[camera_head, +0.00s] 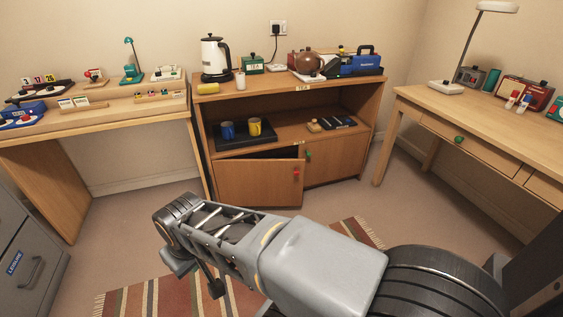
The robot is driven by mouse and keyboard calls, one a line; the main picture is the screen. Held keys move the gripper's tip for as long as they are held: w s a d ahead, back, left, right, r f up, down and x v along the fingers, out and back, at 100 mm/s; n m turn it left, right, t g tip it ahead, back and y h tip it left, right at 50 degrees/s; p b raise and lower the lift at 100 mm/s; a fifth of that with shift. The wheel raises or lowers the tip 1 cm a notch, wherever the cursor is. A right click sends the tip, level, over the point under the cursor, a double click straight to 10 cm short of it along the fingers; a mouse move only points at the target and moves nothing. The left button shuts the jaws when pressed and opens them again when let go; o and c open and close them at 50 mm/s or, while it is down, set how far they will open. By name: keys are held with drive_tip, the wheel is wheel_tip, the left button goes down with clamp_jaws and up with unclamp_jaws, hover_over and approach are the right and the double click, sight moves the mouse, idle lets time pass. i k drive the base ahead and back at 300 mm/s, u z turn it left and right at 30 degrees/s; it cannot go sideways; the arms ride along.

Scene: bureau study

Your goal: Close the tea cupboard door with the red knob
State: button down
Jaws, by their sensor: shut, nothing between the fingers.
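The tea cupboard (375,108) stands against the back wall, with a TEA label on its top edge. Its lower left door (250,184) bears the red knob (296,175) near its right edge. This door stands ajar, swung out towards me, with a dark gap above it. The right door (335,164), with a green knob (308,155), looks shut. My arm crosses the foreground from the lower right. My gripper (215,287) shows only as a small dark part below the arm, shut and empty, apart from the door; the arm partly hides it.
The open shelf holds a dark tray (240,143) with a blue and a yellow mug. A kettle (215,58) and a brown teapot (307,62) stand on top. Desks flank the cupboard. A striped rug (150,300) lies on the floor; a grey cabinet (28,255) is at left.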

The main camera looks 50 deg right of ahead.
sight(270, 182)
drive_tip(key=z, duration=0.6)
drive_tip(key=i, duration=0.9)
drive_tip(key=z, duration=0.9)
